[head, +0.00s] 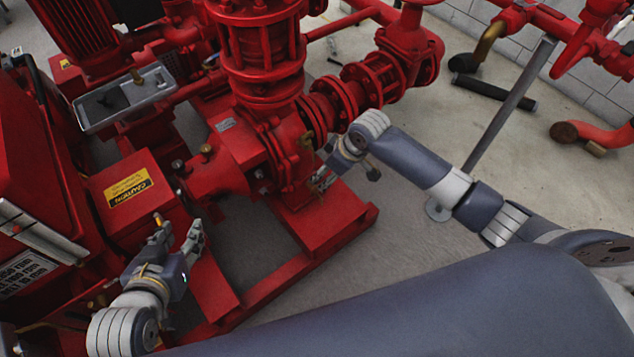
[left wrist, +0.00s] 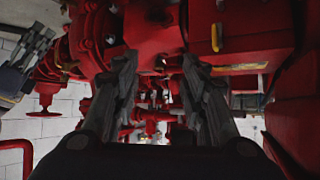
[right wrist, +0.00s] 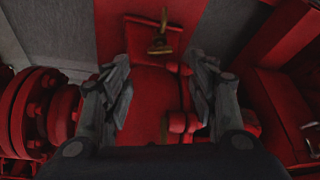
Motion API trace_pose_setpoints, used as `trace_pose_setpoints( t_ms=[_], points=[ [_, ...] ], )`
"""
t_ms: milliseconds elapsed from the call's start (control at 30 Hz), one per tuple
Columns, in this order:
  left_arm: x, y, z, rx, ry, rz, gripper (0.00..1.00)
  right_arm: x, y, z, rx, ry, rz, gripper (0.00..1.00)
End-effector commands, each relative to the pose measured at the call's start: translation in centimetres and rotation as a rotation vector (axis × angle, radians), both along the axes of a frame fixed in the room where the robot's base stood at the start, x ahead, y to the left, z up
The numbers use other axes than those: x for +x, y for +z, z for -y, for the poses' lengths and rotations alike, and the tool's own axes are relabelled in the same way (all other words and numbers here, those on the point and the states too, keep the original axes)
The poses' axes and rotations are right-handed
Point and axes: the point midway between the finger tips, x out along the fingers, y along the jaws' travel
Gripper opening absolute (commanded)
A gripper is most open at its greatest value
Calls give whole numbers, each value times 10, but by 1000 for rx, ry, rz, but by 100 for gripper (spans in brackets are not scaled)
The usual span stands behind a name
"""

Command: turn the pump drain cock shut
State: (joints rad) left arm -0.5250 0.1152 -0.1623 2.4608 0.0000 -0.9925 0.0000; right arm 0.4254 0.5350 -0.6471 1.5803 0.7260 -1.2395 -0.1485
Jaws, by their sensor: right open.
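A small brass cock with a cross handle, which looks like the pump drain cock (right wrist: 160,45), shows in the right wrist view against red metal. It is just beyond my right gripper (right wrist: 160,80), between its spread fingers in the picture. That gripper is open and nothing is seen between its fingers. In the head view my right gripper (head: 325,168) is low beside the red pump casing (head: 277,140); I cannot make out the cock there. My left gripper (head: 178,235) is open beside the red box with the caution label (head: 128,187), and is empty in the left wrist view (left wrist: 160,75).
The red base frame (head: 335,222) runs under the pump. Flanged red pipes (head: 345,95) stand above my right gripper. A grey tray (head: 125,97) is at the upper left.

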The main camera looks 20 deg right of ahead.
Motion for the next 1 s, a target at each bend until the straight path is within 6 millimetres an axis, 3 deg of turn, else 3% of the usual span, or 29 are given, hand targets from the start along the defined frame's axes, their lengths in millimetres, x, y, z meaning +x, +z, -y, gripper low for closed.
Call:
trace_pose_setpoints(
  t_ms=[200, 500, 1000],
  points=[
    [25, 29, 12, -44, -14, 189, 40, 6, -20, -5, 1, 0, 1, 53],
    [48, 78, 24, -106, -31, 445, 40, 13, -43, -12, 1, 0, 1, 53],
    [52, 153, 35, -202, -52, 820, 40, 23, -74, -20, -1, 1, 1, 53]
  ],
)
